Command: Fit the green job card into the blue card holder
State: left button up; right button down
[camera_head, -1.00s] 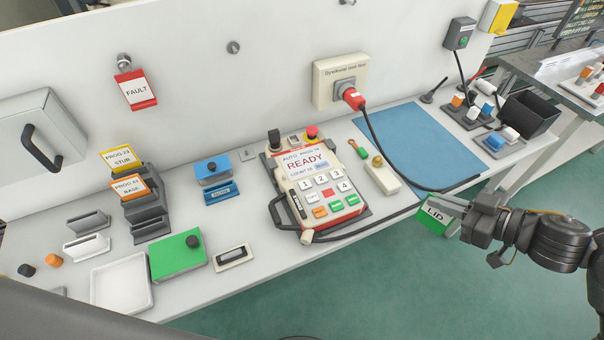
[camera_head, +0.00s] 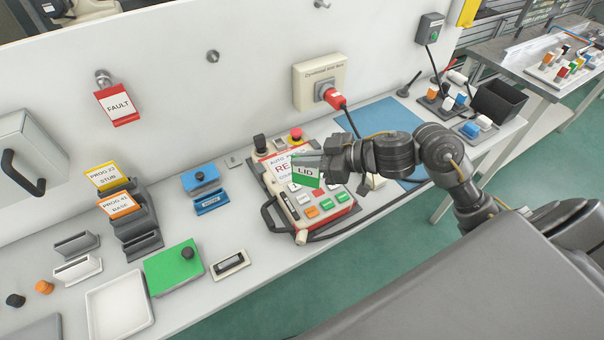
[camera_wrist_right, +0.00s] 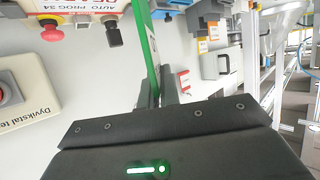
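My right gripper (camera_head: 322,168) is shut on the green job card (camera_head: 307,177), which has a white label reading LID. It holds the card tilted above the keypad panel, hiding part of its screen. In the right wrist view the card (camera_wrist_right: 147,45) shows edge-on as a green strip between the fingers (camera_wrist_right: 158,96). I cannot tell for sure which is the card holder; the card is apart from both. My left gripper is out of view.
The keypad panel (camera_head: 327,207) stands under the card, its cable running to a wall box (camera_head: 320,82). A grey rack (camera_head: 141,240) holds yellow and orange cards. A green block (camera_head: 172,270) and white tray (camera_head: 120,308) are at front left. A red FAULT tag (camera_head: 119,105) hangs on the wall.

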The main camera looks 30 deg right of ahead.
pick_arm(q)
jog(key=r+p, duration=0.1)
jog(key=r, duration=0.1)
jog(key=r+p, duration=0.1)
jog(key=p, duration=0.1)
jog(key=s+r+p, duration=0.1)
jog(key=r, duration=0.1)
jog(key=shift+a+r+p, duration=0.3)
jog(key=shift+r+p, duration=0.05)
jog(key=shift+p, duration=0.05)
pick_arm(e)
jog(key=s+d+r+m+t+h, duration=0.1)
jog(key=d+r+m+t+h, duration=0.2)
jog(key=d+m+h, duration=0.3)
jog(key=shift+d+r+m+t+h, duration=0.2)
jog(key=shift+m+t+h, duration=0.3)
jog(key=shift+m+h, duration=0.65)
jog(key=shift+s+f, duration=0.1)
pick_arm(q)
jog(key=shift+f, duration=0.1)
pick_arm(e)
jog(key=shift+d, duration=0.15)
